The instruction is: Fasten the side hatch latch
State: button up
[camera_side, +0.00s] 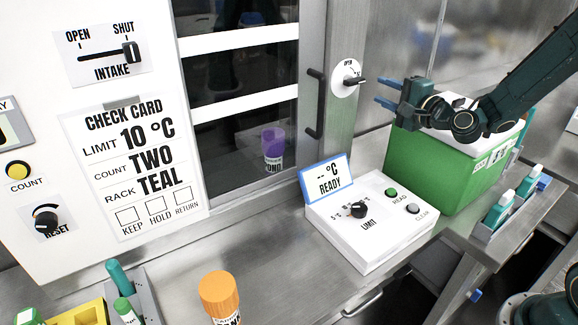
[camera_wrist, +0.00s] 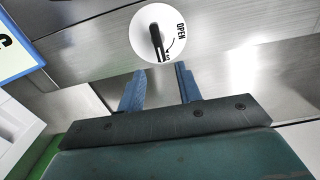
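The hatch latch is a small black lever (camera_side: 355,80) on a round white plate (camera_side: 340,90) marked OPEN, on the metal post right of the glass hatch (camera_side: 235,115). In the side view the lever points right; a second word on the plate is too small to read. In the wrist view the lever (camera_wrist: 156,42) is at top centre, just beyond my fingertips. My gripper (camera_side: 377,91) is right of the latch and apart from it. Its blue fingers are open with nothing between them, and they also show in the wrist view (camera_wrist: 160,70).
A green box (camera_side: 430,170) with a white lid stands under my gripper. A white reader (camera_side: 372,235) with a blue-framed display (camera_side: 326,180) is on the counter below the latch. A black handle (camera_side: 315,105) stands out left of it. An orange-capped bottle (camera_side: 220,295) is in front.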

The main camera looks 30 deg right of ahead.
jog(key=s, duration=0.6)
jog(key=shift+s, duration=0.25)
jog(key=shift+a, duration=0.1)
dwell(0.3)
jog(key=s+a+n+g+y, duration=0.3)
jog(key=a+n, duration=0.4)
jog(key=s+a+n+g+y, duration=0.3)
jog(key=s+a+n+g, duration=0.1)
jog(key=a+n, duration=0.3)
jog(key=s+d+n+g+h, duration=0.2)
jog(key=s+h, duration=0.1)
jog(key=s, duration=0.7)
jog(key=s+d+r+n+g+h, duration=0.1)
jog(key=s+d+n+g+h, duration=0.1)
jog(key=s, duration=0.7)
jog(key=shift+s+d+r+g+h, duration=0.3)
jog(key=shift+g+h, duration=0.2)
jog(key=shift+g, duration=0.2)
